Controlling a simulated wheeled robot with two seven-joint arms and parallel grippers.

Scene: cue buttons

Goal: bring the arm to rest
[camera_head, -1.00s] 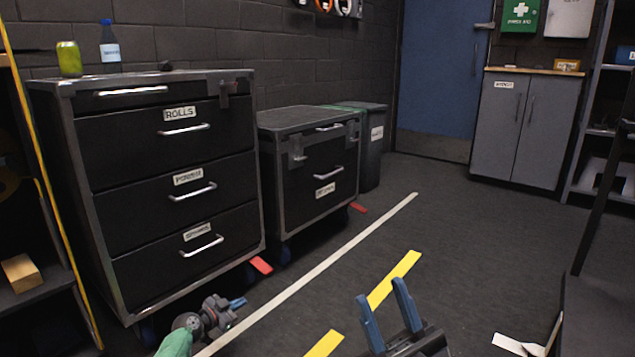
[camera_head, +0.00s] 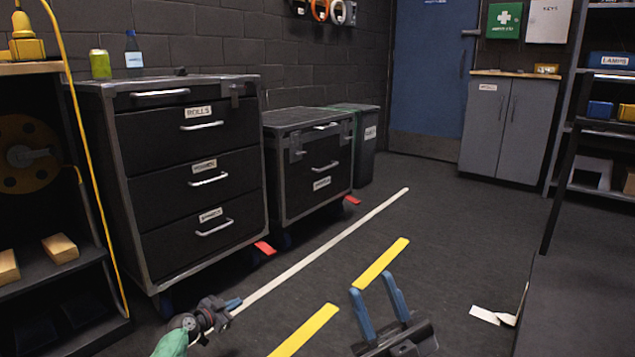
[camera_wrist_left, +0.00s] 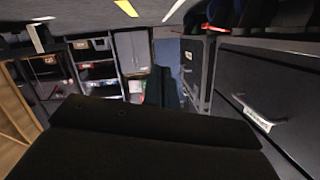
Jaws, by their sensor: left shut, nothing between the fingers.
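My left gripper (camera_head: 234,303) is low at the bottom of the head view, in front of the drawer cabinet and above the floor. Its blue fingers are together, with nothing held. My teal left arm link comes in below it. My right gripper (camera_head: 372,285) is at the bottom centre-right, over the floor by the yellow stripe. Its two blue fingers stand apart and nothing is between them.
The black drawer cabinet (camera_head: 182,160) stands at left, with a lower cabinet (camera_head: 313,178) and a bin (camera_head: 366,150) beyond. A shelf (camera_head: 75,268) is at the left edge. A dark surface (camera_head: 585,290) is at right. The floor (camera_head: 440,230) between is mostly clear.

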